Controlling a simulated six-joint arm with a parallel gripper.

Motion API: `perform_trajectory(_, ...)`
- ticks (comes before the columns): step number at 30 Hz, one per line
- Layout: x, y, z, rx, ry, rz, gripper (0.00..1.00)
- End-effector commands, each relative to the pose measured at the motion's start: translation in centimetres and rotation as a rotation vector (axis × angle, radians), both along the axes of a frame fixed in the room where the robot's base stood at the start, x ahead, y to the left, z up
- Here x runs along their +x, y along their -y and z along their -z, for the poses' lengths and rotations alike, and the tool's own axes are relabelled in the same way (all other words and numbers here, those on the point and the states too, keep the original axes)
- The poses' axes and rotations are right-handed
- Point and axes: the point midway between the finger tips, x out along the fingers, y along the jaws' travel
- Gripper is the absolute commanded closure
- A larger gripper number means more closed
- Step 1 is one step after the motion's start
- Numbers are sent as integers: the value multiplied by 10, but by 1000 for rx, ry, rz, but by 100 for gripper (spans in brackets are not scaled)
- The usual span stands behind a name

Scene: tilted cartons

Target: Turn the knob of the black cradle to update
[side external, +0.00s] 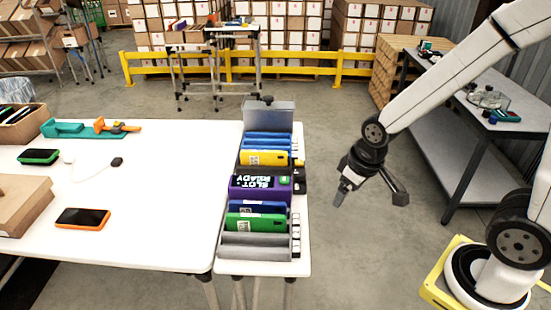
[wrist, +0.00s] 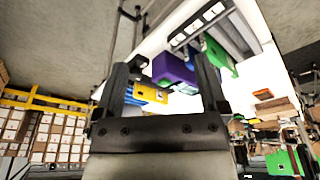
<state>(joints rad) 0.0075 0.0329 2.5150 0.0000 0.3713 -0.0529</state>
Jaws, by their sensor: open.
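A row of cradles stands on the narrow white table (side external: 226,262) in the side external view. A black part (side external: 299,180) shows at the right end of the row, beside the yellow phone (side external: 263,158); I take it for the black cradle, and its knob is not clearly visible. In front of it is a purple unit (side external: 240,188) whose display reads "SLOT READY"; it also shows in the wrist view (wrist: 172,68). My gripper (side external: 370,201) is open and empty, in the air right of the row and apart from it. Its two fingers (wrist: 160,68) show spread in the wrist view.
Blue cradles (side external: 266,136) and a grey box (side external: 268,113) stand at the row's back. A blue phone, a green phone (side external: 256,221) and grey cradles (side external: 250,246) are at the front. A larger white table (side external: 160,215) stands left.

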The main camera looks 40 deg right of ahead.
Motion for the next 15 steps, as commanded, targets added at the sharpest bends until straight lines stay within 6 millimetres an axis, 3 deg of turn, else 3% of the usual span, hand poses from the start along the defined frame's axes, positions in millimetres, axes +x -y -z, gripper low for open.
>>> perform_trajectory(15, 111, 32, 7, -82, -101, -424, 8)
